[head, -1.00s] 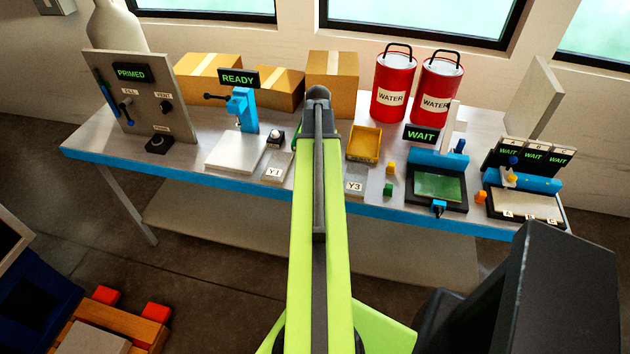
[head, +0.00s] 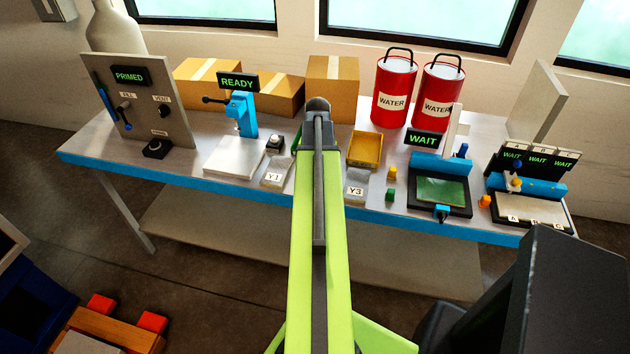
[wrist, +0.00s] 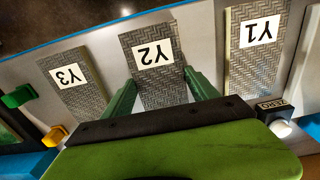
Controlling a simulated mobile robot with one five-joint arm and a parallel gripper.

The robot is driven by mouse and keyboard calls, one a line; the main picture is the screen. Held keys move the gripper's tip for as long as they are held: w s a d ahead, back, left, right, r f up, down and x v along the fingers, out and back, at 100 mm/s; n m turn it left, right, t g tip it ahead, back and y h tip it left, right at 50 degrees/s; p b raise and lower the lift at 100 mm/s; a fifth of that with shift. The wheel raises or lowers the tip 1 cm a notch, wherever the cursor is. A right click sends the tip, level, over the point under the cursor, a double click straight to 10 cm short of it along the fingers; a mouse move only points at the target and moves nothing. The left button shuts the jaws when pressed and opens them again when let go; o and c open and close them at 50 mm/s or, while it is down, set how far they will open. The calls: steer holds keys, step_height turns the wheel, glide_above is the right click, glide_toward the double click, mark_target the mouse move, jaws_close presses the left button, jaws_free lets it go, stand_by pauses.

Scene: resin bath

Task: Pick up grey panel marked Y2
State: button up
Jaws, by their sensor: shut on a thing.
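The grey panel marked Y2 (wrist: 150,82) is a woven-textured plate with a white label, upside down in the wrist view. My gripper (wrist: 157,84) has its green fingers on the two side edges of Y2, shut on it. Whether the panel is off the table cannot be told. In the head view my arm hides Y2 and most of my gripper. Panel Y1 (wrist: 256,45) lies to the right of Y2 in the wrist view, and panel Y3 (wrist: 75,80) lies to its left. In the head view Y1 (head: 274,170) and Y3 (head: 356,184) lie either side of my arm.
A ZERO button block (wrist: 275,108) is close to my gripper. A yellow tray (head: 364,149) and small yellow (head: 392,174) and green (head: 390,195) blocks are near Y3. A press reading READY (head: 242,113) stands at left, two red water cans (head: 394,90) at the back.

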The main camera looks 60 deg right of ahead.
steer(key=shift+r+p, duration=0.6)
step_height(320, 180, up, 4)
steer(key=p, duration=0.4)
steer(key=s+d+r+p, duration=0.1)
steer(key=s+r+p, duration=0.4)
steer(key=s, duration=0.6)
steer(key=shift+s+d+r+p, duration=0.15)
steer(key=shift+s+r+p, duration=0.2)
